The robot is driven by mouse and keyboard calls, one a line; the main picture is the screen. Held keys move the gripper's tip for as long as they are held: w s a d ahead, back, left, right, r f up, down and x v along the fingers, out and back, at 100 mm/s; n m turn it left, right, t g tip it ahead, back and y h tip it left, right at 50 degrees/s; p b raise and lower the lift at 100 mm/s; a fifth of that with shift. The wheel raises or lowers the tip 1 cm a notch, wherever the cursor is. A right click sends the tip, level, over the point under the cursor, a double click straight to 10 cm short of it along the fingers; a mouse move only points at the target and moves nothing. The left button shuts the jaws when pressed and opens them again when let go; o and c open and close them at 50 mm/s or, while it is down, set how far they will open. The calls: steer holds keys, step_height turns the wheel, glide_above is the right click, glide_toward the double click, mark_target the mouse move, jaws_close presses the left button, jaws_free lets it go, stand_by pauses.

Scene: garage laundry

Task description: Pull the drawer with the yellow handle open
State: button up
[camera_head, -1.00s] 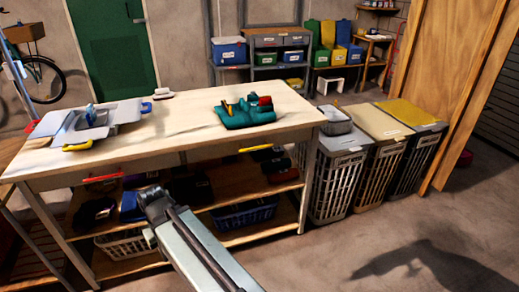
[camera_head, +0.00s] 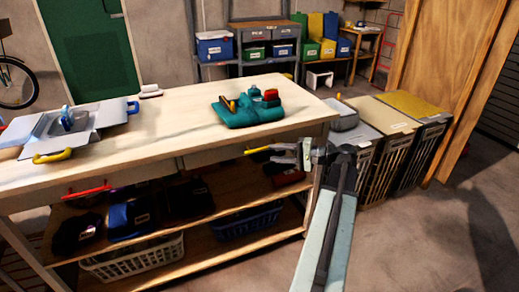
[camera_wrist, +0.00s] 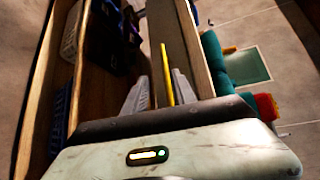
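The yellow handle (camera_head: 257,149) is on the right drawer front (camera_head: 212,157) under the workbench top. That drawer looks closed. In the head view, my gripper (camera_head: 284,152) is at the right end of the handle. In the wrist view, the yellow handle (camera_wrist: 167,75) runs between the two grey fingers of my gripper (camera_wrist: 160,90). The fingers are apart, with a visible gap on the left side of the handle. The handle's right end is hidden by the fingers in the head view.
A red handle (camera_head: 87,191) marks the left drawer. The lower shelf (camera_head: 218,187) holds dark folded items, with a white basket (camera_head: 132,260) and a blue basket (camera_head: 247,220) below. Lidded hampers (camera_head: 400,150) stand right of the bench. The floor in front is clear.

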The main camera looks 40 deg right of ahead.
mark_target(262, 149)
steer(key=shift+t, duration=0.3)
steer(key=x, duration=0.4)
steer(key=d+b+x, duration=0.1)
steer(key=x, duration=0.1)
steer(key=shift+w+r, duration=0.2)
steer(key=shift+w, duration=0.2)
jaws_close()
steer(key=shift+a, duration=0.1)
stand_by(0.9)
